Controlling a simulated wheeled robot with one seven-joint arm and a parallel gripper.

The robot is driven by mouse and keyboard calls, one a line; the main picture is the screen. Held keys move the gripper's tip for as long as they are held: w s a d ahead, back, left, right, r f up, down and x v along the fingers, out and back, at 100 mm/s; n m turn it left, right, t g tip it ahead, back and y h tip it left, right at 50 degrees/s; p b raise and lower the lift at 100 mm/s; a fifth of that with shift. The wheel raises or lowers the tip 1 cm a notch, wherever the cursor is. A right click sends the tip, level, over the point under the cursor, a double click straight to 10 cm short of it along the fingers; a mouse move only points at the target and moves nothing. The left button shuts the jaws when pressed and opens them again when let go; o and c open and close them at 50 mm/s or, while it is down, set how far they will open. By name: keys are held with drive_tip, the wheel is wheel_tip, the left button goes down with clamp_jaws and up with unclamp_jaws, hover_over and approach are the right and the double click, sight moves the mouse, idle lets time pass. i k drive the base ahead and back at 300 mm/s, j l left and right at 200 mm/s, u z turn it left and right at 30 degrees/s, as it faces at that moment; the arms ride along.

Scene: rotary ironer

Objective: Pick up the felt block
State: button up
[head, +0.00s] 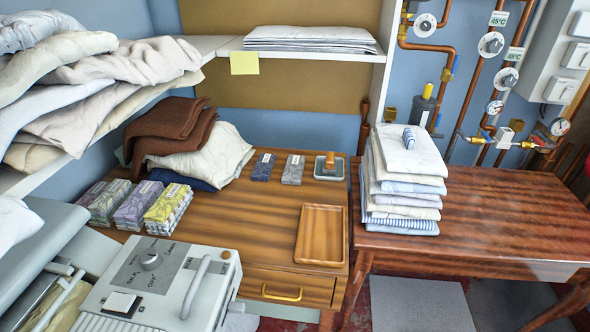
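No block is plainly marked as felt, and I cannot tell for sure which thing is the felt block. A small blue and white block (409,138) lies on top of the stack of folded linen. A brown-topped piece (330,160) stands in a small pale dish (320,174) at the back of the wooden cabinet top. A dark blue packet (263,167) and a grey packet (293,169) lie left of the dish, apart from each other. My gripper is not in view.
An empty wooden tray (320,234) lies on the cabinet top (250,222). Grey, purple and yellow packets (168,204) stand at its left, near crumpled cloths (205,158). The folded linen stack (402,190) stands on the right table (490,215), otherwise clear. The ironer (160,280) fills the lower left.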

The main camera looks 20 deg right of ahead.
sight(329, 167)
drive_tip(key=i+l+u, duration=0.2)
drive_tip(key=i, duration=0.35)
drive_tip(key=i+l+u, duration=0.2)
drive_tip(key=i+l, duration=0.15)
drive_tip(key=i, duration=0.2)
